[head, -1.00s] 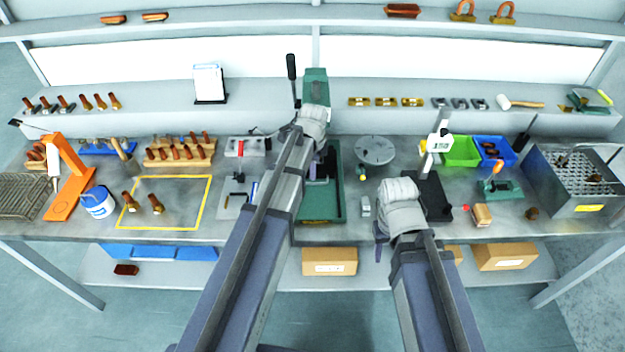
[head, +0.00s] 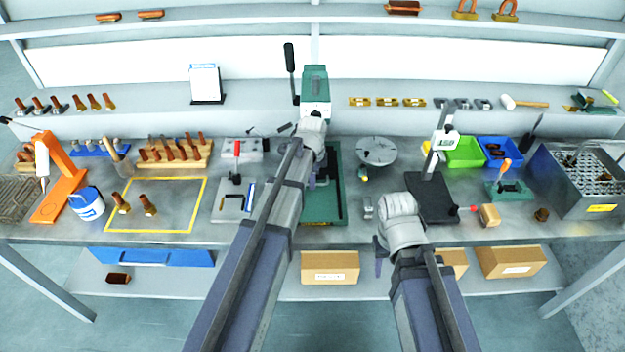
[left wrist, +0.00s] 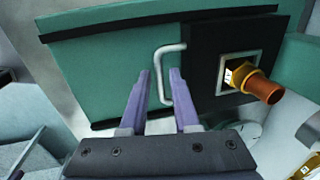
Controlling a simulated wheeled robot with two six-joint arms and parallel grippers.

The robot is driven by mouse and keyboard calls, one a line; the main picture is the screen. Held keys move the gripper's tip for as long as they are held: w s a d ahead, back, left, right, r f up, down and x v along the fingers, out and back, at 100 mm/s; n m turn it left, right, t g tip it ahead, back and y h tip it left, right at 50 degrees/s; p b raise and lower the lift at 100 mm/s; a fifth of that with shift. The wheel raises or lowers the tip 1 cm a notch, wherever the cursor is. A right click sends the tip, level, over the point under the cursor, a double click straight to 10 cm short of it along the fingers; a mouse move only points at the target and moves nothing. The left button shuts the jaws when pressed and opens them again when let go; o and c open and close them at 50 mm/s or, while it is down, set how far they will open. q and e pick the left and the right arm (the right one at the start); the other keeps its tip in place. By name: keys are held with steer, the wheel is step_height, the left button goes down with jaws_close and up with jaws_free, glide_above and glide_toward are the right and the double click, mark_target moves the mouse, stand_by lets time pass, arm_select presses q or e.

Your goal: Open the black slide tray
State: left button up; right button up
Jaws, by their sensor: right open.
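The black slide tray (left wrist: 204,45) shows in the left wrist view against a green machine body (left wrist: 115,65). It has a pale bent bar handle (left wrist: 171,47) and a square opening holding a brass and copper part (left wrist: 262,86). My left gripper (left wrist: 161,76) has its two fingers apart, with the handle bar showing between the fingertips; I cannot tell whether they touch it. In the head view the green machine (head: 316,88) stands mid-bench, and my left arm hides the tray and left fingers. My right gripper (head: 379,262) is at the bench's front edge, its fingers mostly hidden.
A round grey plate (head: 376,151) and a black-based stand (head: 432,200) are right of the machine. A red-handled clamp fixture (head: 234,205) is to its left. A yellow-outlined area (head: 180,190) holds two brass parts. Cardboard boxes (head: 330,268) sit on the lower shelf.

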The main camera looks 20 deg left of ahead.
arm_select(q)
jaws_close()
stand_by(1.1)
